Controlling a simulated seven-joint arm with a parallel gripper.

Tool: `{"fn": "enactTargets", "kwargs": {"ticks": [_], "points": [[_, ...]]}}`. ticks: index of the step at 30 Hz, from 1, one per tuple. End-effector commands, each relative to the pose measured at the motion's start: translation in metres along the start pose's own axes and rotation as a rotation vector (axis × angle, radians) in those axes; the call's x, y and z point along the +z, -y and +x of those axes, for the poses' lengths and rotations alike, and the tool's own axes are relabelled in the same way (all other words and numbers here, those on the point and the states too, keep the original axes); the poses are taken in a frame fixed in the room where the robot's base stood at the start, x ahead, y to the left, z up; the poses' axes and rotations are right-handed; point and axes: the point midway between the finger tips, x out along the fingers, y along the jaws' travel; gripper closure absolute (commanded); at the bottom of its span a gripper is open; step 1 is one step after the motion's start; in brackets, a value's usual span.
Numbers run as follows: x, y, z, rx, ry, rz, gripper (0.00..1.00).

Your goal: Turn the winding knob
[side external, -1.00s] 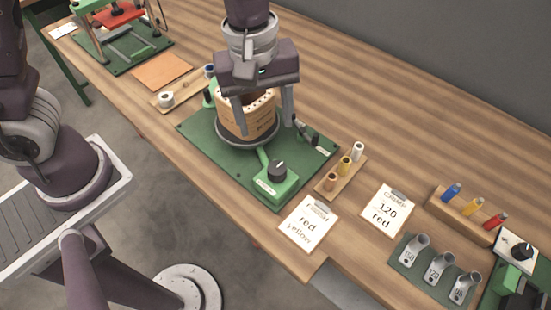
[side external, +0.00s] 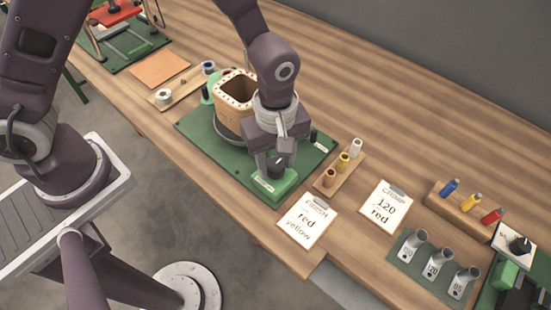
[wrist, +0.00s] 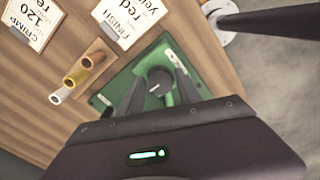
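The black winding knob (side external: 277,163) sits on a small green housing (side external: 272,186) at the front of the green winding station. It also shows in the wrist view (wrist: 158,84) with a white pointer mark on top. My gripper (side external: 276,164) is low over the housing, pointing down. In the wrist view its fingers (wrist: 157,84) are apart, one on each side of the knob. I cannot tell whether either finger touches it. The tan coil former (side external: 236,92) with a ring of holes stands upright on the station behind my gripper, partly hidden by my arm.
A rack of wire spools (side external: 345,167) stands just right of the station. A FINISH card (side external: 307,221) and a CRIMP card (side external: 386,208) lie to the right.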

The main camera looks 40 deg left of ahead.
Motion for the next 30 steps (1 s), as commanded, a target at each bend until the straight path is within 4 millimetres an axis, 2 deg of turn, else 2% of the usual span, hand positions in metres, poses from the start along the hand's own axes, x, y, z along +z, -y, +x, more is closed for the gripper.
{"fn": "enactTargets", "kwargs": {"ticks": [1, 5, 6, 17, 30], "points": [[0.0, 0.0, -0.0001, 0.0, 0.0, 0.0, 0.71], [0.0, 0.0, -0.0002, 0.0, 0.0, 0.0, 0.97], [0.0, 0.0, -0.0003, 0.0, 0.0, 0.0, 1.0], [0.0001, 0.0, -0.0005, 0.0, 0.0, 0.077, 1.0], [0.0, 0.0, -0.0007, 0.001, 0.0, 0.45, 1.0]]}}
